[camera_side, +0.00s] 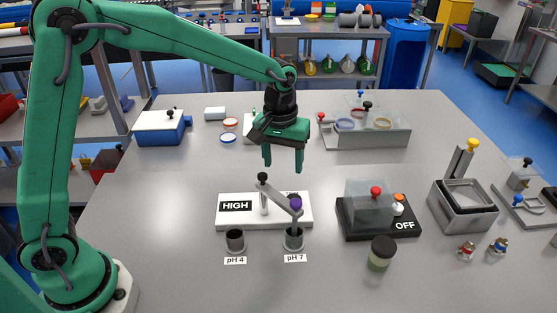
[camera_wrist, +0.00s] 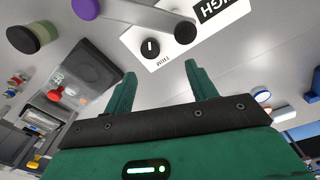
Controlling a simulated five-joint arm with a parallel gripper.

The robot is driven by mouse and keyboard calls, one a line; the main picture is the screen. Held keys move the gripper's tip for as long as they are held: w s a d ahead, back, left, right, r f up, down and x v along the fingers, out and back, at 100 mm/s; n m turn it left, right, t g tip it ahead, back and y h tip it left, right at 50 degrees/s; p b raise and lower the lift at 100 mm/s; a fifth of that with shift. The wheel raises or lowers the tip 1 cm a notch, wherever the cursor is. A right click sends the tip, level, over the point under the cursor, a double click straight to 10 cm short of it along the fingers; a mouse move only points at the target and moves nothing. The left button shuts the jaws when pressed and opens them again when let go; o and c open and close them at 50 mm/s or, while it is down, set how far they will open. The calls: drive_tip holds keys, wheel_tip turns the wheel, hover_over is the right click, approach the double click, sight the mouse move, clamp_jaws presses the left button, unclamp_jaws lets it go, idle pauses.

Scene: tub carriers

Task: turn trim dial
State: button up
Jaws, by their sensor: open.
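The trim dial (camera_wrist: 150,48) is a small black round knob with a white pointer line, beside the word TRIM on a white board, in the wrist view. In the side view it is mostly hidden behind the swing arm. The white board (camera_side: 245,221) lies flat on the table and has a black HIGH display (camera_side: 235,205). My gripper (camera_side: 283,168) is open and empty, pointing down above the board's back edge and apart from it. In the wrist view my gripper (camera_wrist: 160,72) has its two green fingers spread, with the dial beyond and between them.
A grey swing arm (camera_side: 279,194) with a black knob (camera_side: 263,178) and a purple knob (camera_side: 296,203) crosses the board close to the dial. Cups marked pH 4 (camera_side: 235,241) and pH 7 (camera_side: 294,240) stand in front. A black OFF unit (camera_side: 378,225) is at right.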

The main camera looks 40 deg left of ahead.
sight(294, 196)
drive_tip(key=shift+g, duration=0.3)
drive_tip(key=f, duration=0.1)
drive_tip(key=w+d+f, duration=0.2)
drive_tip(key=f, duration=0.1)
drive_tip(key=shift+f, duration=0.15)
drive_tip(key=shift+f, duration=3.75)
drive_tip(key=c, duration=1)
